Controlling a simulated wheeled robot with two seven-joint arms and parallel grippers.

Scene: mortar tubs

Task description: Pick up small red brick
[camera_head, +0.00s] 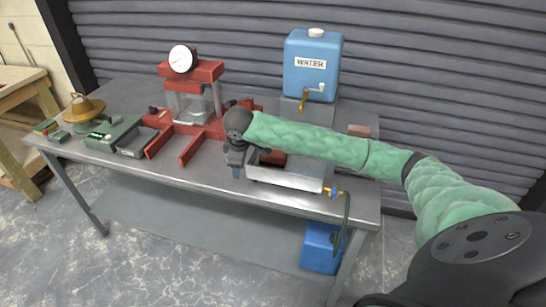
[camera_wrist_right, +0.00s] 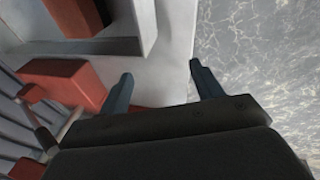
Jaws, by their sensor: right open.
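A red block (camera_head: 272,158) shows inside the metal basin (camera_head: 290,178), partly hidden under my right arm. It seems to be the red block (camera_wrist_right: 76,16) at the top left of the right wrist view, inside the grey tray wall. Another small reddish-brown brick (camera_head: 358,130) lies at the table's back right, behind my arm. I cannot tell which one is the task's brick. My right gripper (camera_head: 236,172) points down near the table's front edge, left of the basin. In the wrist view the gripper (camera_wrist_right: 161,70) is open, with nothing between its fingers. My left gripper is out of view.
A red press with a dial gauge (camera_head: 182,58) stands left of the gripper; a red part (camera_wrist_right: 65,82) lies close by. A blue water tank (camera_head: 312,62) stands behind the basin. A green box (camera_head: 112,132) and brass-coloured piece (camera_head: 84,108) are at the left.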

